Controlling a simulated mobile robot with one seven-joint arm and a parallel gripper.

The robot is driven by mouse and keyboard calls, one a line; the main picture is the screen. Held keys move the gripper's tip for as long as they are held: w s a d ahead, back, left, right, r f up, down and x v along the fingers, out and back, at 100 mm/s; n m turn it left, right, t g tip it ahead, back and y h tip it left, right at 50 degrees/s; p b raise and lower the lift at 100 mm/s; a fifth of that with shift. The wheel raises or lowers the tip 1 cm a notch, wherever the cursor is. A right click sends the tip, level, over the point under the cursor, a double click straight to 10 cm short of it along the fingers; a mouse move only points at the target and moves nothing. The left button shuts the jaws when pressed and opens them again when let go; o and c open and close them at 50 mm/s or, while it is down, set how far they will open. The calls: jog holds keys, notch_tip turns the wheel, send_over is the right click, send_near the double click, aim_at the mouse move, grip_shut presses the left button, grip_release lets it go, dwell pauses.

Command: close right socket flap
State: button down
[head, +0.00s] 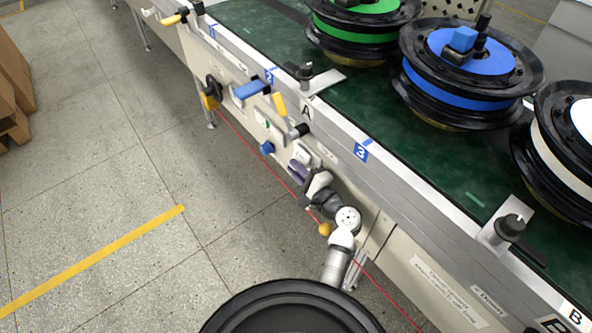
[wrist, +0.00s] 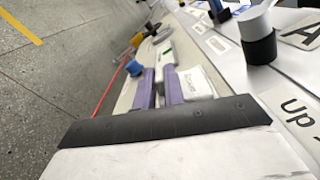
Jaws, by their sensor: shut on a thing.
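The white right socket flap (head: 301,153) is on the side panel of the conveyor, below the letter A. My gripper (head: 297,169), with purple fingers, is right at it, low against the panel. In the wrist view a white, lettered socket part (wrist: 196,82) lies just right of the purple fingers (wrist: 160,80). The fingers are close together with a thin light strip between them, so my gripper is shut on the flap. The exact flap angle and the contact are partly hidden by the fingers.
A blue plug-like part (head: 266,147) and a yellow handle (head: 279,105) stick out nearby. Wheels with green, blue (head: 480,60) and white rims stand on the conveyor.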

jog(key=c, duration=1.5)
grip_release()
jog(key=b+v, duration=0.1)
jog(key=v, duration=1.3)
